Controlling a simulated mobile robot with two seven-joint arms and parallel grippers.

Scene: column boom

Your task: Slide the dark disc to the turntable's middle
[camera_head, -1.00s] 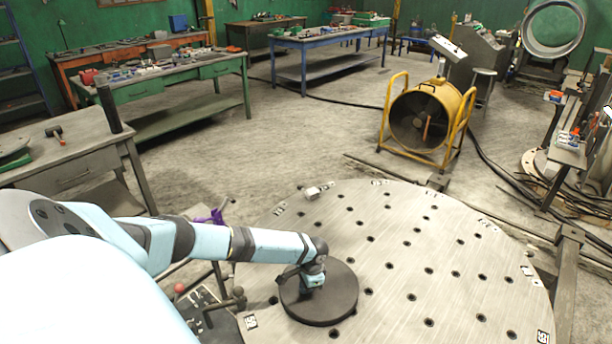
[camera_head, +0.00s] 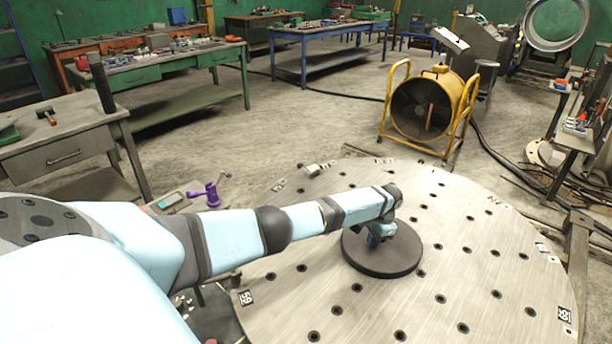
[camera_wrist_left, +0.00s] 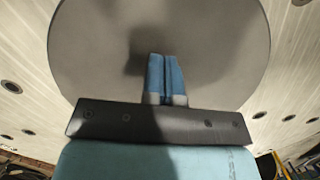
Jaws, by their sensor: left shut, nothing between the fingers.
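The dark disc (camera_head: 382,262) lies flat on the round metal turntable (camera_head: 470,270), inward from its left edge, with bare plate on all sides. My left gripper (camera_head: 379,241) reaches over it from the left, pointing down at the disc's upper side. In the left wrist view, the two blue fingers (camera_wrist_left: 166,76) are closed together with nothing between them, in front of the disc's grey face (camera_wrist_left: 215,45). Whether the fingertips touch the disc or something on it cannot be told. My right gripper is not in view.
The turntable has several dark holes and a small block (camera_head: 312,170) at its far left edge. A purple item (camera_head: 211,194) stands left of it, near my arm. A yellow-framed fan (camera_head: 428,108) stands beyond the turntable. A grey workbench (camera_head: 60,150) is at the left.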

